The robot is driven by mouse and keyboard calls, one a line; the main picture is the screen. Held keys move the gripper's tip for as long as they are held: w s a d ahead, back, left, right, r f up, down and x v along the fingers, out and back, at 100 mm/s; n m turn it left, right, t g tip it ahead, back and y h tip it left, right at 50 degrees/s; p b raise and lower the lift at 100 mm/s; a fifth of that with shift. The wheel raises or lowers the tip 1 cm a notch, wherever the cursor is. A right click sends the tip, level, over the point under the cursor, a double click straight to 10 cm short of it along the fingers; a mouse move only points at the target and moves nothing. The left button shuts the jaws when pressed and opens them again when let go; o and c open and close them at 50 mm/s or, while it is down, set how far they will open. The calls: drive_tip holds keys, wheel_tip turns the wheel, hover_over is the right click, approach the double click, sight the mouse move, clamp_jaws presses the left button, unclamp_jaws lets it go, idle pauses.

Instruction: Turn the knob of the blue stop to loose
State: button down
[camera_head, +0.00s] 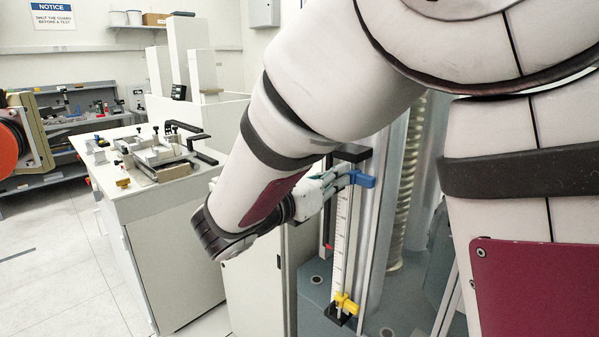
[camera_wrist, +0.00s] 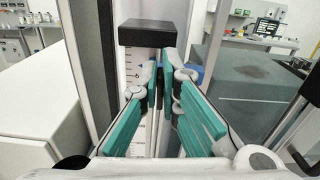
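The blue stop (camera_head: 362,179) sits high on an upright white scale (camera_head: 340,235), just under a black end block (camera_head: 352,153). A bit of its blue also shows behind my right finger in the wrist view (camera_wrist: 195,73). My gripper (camera_head: 343,178) reaches to the stop's left side, partly hidden by my arm in the head view. In the wrist view my teal-padded fingers (camera_wrist: 160,75) come close together at the tips, with a narrow dark piece, seemingly the stop's knob (camera_wrist: 160,84), between them. The knob's turn cannot be read.
A yellow stop (camera_head: 346,303) sits near the bottom of the scale. The black end block is just above my fingertips in the wrist view (camera_wrist: 158,32). Metal columns flank the scale. A white bench (camera_head: 150,200) with fixtures stands at left, with open floor beyond.

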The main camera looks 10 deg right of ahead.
drive_tip(key=shift+w+a+f+n+p, duration=0.2)
drive_tip(key=shift+n+p, duration=1.3)
drive_tip(key=shift+n, duration=1.35)
drive_tip(key=shift+w+a+f+n+p, duration=0.15)
drive_tip(key=shift+w+f+n+p, duration=0.15)
drive_tip(key=shift+n+p, duration=1.95)
drive_tip(key=shift+w+a+f+n+p, duration=0.25)
drive_tip(key=shift+n+p, duration=0.55)
drive_tip(key=shift+n, duration=2.7)
drive_tip(key=shift+s+d+f, duration=0.1)
drive_tip(key=c, duration=1.8)
unclamp_jaws()
drive_tip(key=v, duration=1.2)
